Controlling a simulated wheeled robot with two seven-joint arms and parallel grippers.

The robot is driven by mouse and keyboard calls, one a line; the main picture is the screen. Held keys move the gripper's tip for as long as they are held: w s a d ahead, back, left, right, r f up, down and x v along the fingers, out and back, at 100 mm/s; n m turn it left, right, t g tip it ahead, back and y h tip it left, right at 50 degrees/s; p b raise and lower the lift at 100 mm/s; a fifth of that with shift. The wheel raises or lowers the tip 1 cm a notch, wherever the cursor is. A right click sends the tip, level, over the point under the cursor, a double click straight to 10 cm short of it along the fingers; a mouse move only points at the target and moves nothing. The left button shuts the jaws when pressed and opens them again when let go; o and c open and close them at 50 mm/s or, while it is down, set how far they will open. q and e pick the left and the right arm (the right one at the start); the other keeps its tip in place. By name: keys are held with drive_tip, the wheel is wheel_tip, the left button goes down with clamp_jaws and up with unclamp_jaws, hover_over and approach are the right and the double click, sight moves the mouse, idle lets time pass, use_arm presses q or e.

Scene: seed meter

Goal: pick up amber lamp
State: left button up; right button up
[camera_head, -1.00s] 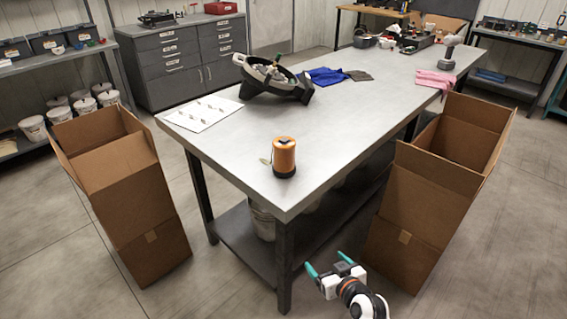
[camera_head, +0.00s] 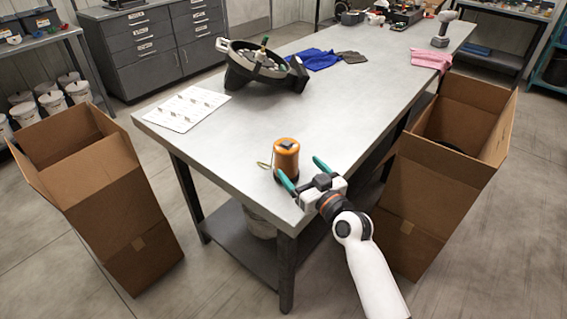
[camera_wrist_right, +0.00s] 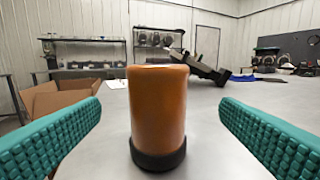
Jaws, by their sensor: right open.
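The amber lamp (camera_head: 286,156) stands upright near the front corner of the grey table. It is an orange cylinder with a dark base, and a thin wire loop shows at its left side. My right gripper (camera_head: 304,174) is open just in front of the lamp, its teal fingers pointing at it. In the right wrist view the lamp (camera_wrist_right: 158,112) stands centred between and beyond the two open fingers (camera_wrist_right: 160,135), with clear gaps on both sides. My left gripper is not in view.
The table (camera_head: 220,150) holds a black round device (camera_head: 262,68), a white sheet (camera_head: 187,108), a blue cloth (camera_head: 314,59), a pink cloth (camera_head: 431,59) and a drill (camera_head: 444,28). Open cardboard boxes stand on the floor at left (camera_head: 100,205) and right (camera_head: 440,170). The tabletop around the lamp is clear.

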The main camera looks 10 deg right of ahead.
sight(294, 162)
drive_tip(key=x, duration=0.3)
drive_tip(key=shift+w+a, duration=0.15)
drive_tip(key=shift+w, duration=0.15)
drive_tip(key=shift+w+a+p, duration=0.15)
drive_tip(key=shift+w+p, duration=0.15)
drive_tip(key=shift+w, duration=0.25)
drive_tip(key=x, duration=0.3)
drive_tip(key=shift+w+a, duration=0.2)
drive_tip(key=shift+w, duration=0.05)
drive_tip(key=shift+w+a, duration=0.1)
drive_tip(key=shift+w, duration=0.35)
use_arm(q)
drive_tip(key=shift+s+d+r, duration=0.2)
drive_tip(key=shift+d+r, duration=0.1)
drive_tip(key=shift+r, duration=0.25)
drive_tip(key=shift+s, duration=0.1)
use_arm(e)
drive_tip(key=shift+s, duration=0.1)
drive_tip(key=c, duration=0.3)
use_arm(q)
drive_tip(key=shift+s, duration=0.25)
use_arm(e)
drive_tip(key=shift+r, duration=0.1)
drive_tip(key=c, duration=0.8)
